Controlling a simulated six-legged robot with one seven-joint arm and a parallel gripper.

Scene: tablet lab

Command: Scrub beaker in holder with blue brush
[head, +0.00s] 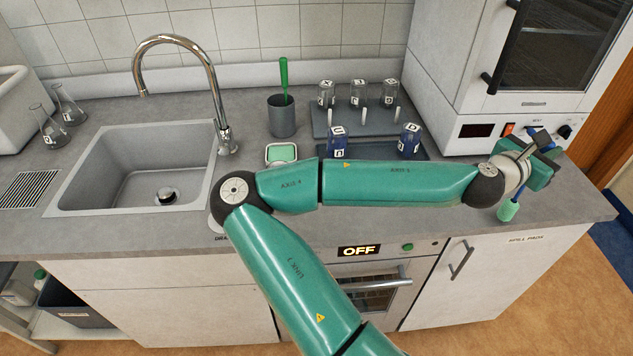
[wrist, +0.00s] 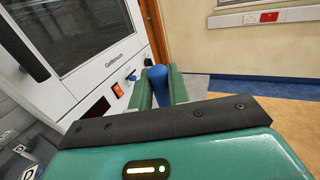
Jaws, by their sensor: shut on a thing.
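My gripper (head: 541,166) is at the far right of the counter, in front of the white oven, shut on the blue brush (head: 519,189). The brush hangs with its pale green bristle head downward; its blue handle shows between the two fingers in the wrist view (wrist: 157,74). Several clear labelled glass vessels stand in a row on a grey rack with white pegs (head: 320,119), at the back, left of my gripper. Which one is the beaker in the holder is unclear.
A green-handled brush (head: 284,80) stands in a grey cup (head: 282,118). A green sponge lies in a dish (head: 281,153). The sink (head: 130,170) and tap (head: 222,110) are left, with two flasks beyond. The oven (head: 480,130) stands close behind my gripper.

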